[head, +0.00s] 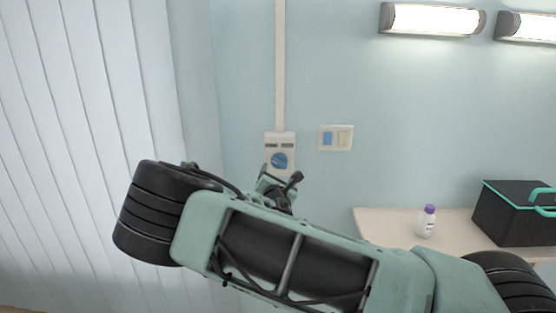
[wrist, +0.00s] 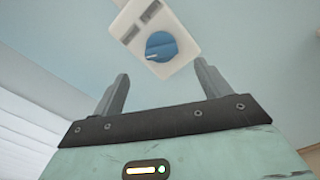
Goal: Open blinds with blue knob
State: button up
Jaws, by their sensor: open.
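The blue knob (head: 279,160) sits on a white control box on the wall, below a vertical white conduit. In the wrist view the blue knob (wrist: 161,46) shows between and beyond the fingertips, with a pointer ridge across its face. My gripper (wrist: 160,82) is open and empty, its two grey fingers apart on either side of the knob's line and not visibly touching it. In the head view my arm covers the area just below the box. The blinds (head: 90,130) hang at the left as pale vertical slats, which look closed.
A wall switch plate (head: 336,138) with a blue and a cream rocker is right of the box. A counter (head: 385,222) at the right holds a white bottle with purple cap (head: 427,221) and a black case (head: 505,215). Two lit lamps (head: 432,20) are above.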

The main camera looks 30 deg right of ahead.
aim_at(280, 164)
jog(key=p+x, duration=0.3)
jog(key=x, duration=0.6)
jog(key=shift+w+d, duration=0.1)
jog(key=shift+d, duration=0.1)
jog(key=c, duration=1)
